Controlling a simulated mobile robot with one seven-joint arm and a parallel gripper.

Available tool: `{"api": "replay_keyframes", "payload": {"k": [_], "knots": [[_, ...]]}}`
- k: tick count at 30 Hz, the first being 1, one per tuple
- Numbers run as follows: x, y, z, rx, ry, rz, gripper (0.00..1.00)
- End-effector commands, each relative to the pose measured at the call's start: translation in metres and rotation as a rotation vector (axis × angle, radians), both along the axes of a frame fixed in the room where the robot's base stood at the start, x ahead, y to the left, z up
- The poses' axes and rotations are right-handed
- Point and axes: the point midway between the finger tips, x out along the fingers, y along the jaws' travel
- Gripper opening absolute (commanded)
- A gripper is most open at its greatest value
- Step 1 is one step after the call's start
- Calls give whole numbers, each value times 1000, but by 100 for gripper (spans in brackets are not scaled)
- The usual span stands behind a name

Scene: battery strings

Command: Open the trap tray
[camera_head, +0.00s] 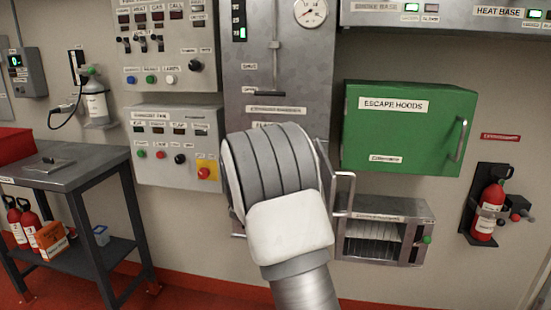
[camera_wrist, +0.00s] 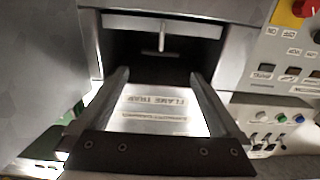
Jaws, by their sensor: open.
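In the wrist view, the trap compartment (camera_wrist: 115,48) is a dark opening in a grey metal housing. A pale bar, apparently the trap tray (camera_wrist: 200,30), lies across it, with a thin pale handle (camera_wrist: 162,42) sticking out. My gripper (camera_wrist: 158,76) is open and empty, with its fingers spread in front of the opening and the handle roughly between their lines, apart from them. An upside-down FLAME TRAP label (camera_wrist: 158,99) shows between the fingers. In the head view, my arm hides the compartment, the tray and the fingers.
A grey panel, apparently an open door (camera_wrist: 45,60), stands close on the left in the wrist view; its bar handle (camera_head: 350,190) shows right of my arm in the head view. A green escape hoods box (camera_head: 410,135), a slotted metal unit (camera_head: 425,215) and control panels (camera_head: 165,185) flank the housing.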

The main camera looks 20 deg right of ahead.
Motion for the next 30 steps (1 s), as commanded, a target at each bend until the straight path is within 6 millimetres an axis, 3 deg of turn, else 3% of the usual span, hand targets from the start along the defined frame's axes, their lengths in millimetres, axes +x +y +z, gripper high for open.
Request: {"api": "replay_keyframes", "payload": {"k": [15,22,30], "knots": [[69,-47,-1,-1,-1,0,100],[87,-58,-1,0,1,1,100],[92,-62,0,1,1,1,100]]}}
